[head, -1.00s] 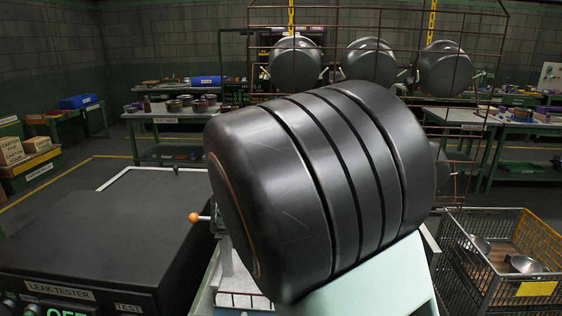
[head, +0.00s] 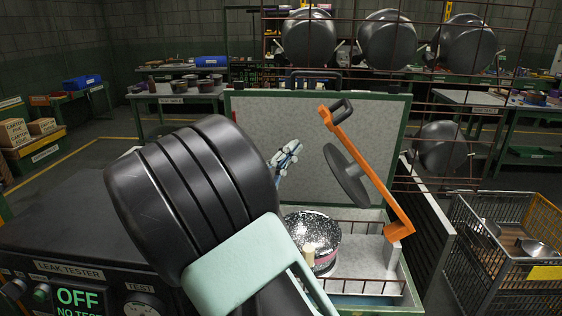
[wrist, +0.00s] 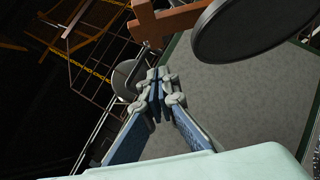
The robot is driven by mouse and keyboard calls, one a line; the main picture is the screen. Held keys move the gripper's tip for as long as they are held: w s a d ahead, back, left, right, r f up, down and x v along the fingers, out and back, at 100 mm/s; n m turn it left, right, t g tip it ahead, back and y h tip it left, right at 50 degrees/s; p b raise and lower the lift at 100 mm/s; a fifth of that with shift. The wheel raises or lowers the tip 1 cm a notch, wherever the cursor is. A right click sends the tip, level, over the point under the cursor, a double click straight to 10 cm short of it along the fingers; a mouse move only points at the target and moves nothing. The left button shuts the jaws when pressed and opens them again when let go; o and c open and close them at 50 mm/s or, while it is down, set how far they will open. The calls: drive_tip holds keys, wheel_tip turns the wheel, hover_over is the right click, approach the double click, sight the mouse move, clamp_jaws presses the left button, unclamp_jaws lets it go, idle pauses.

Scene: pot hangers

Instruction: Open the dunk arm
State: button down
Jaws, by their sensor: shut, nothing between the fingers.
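The dunk arm (head: 370,175) is an orange bar with a black handle (head: 341,111) at its upper end and a dark grey disc (head: 347,176) on its side. It slants up and left from its mount at the tank's right side. The disc is above the tank (head: 405,275). My gripper (head: 294,148) is shut and empty, left of the dunk arm and apart from it in the head view. In the wrist view the fingertips (wrist: 158,76) are below the orange bar (wrist: 165,24) and left of the disc (wrist: 250,28). Contact there cannot be judged.
A speckled pot (head: 312,228) sits in the tank beneath the disc. The tank's lid (head: 310,130) stands open behind. The leak tester (head: 50,240) is at left, its display reading OFF. A wire cart (head: 480,260) stands at right. Pots (head: 387,40) hang on a rack behind.

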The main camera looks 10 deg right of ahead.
sight(330, 112)
drive_tip(key=w+d+r, duration=0.1)
drive_tip(key=d+r, duration=0.3)
drive_tip(key=d, duration=0.1)
drive_tip(key=shift+w+d+r, duration=0.15)
drive_tip(key=shift+w+d, duration=0.2)
drive_tip(key=shift+r+p, duration=0.15)
drive_tip(key=shift+p, duration=0.15)
